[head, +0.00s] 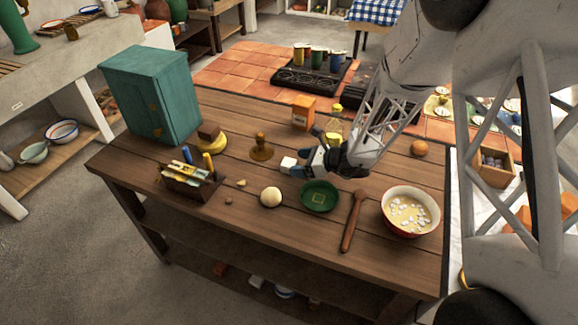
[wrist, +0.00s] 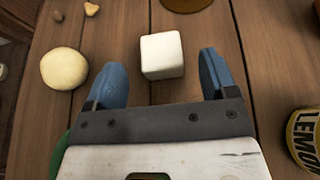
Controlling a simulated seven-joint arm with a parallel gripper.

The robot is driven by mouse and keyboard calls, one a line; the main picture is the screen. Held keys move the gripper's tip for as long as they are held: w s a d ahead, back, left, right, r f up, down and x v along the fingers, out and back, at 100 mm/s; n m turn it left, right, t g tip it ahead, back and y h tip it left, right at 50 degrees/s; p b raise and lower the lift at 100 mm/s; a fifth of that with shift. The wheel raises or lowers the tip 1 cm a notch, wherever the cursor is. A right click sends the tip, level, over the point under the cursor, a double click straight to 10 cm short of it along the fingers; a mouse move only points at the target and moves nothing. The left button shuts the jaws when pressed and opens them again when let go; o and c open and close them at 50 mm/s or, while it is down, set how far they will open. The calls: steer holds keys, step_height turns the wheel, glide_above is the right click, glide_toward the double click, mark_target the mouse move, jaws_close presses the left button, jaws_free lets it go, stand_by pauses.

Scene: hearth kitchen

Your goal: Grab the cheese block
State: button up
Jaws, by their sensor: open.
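A small white cube, which looks like the cheese block (head: 288,163), sits on the wooden table near the middle. In the wrist view the cheese block (wrist: 162,56) shows between my two blue fingertips, with a gap on each side. My gripper (head: 308,164) is open and empty, close to the right of the cube in the head view. My gripper's fingers (wrist: 162,72) do not visibly touch the cube. How high the fingertips are above the table is hard to tell.
A yellow can labelled LEMON (wrist: 306,138) is right of my gripper. A wooden spoon (head: 352,220) and a larger bowl (head: 410,228) lie nearer the front.

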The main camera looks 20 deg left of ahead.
mark_target(291, 162)
steer(key=shift+x, duration=2.1)
steer(key=c, duration=1)
steer(key=shift+r, duration=0.1)
steer(key=shift+r, duration=1.05)
steer(key=shift+s+d+r, duration=0.25)
steer(key=shift+r, duration=0.4)
steer(key=s+d, duration=0.3)
steer(key=s, duration=0.1)
steer(key=s+d+r, duration=0.1)
steer(key=s+d, duration=0.2)
steer(key=s, duration=0.1)
steer(key=s+d, duration=0.3)
steer(key=s, duration=0.1)
steer(key=shift+s+r, duration=0.1)
steer(key=shift+r, duration=0.1)
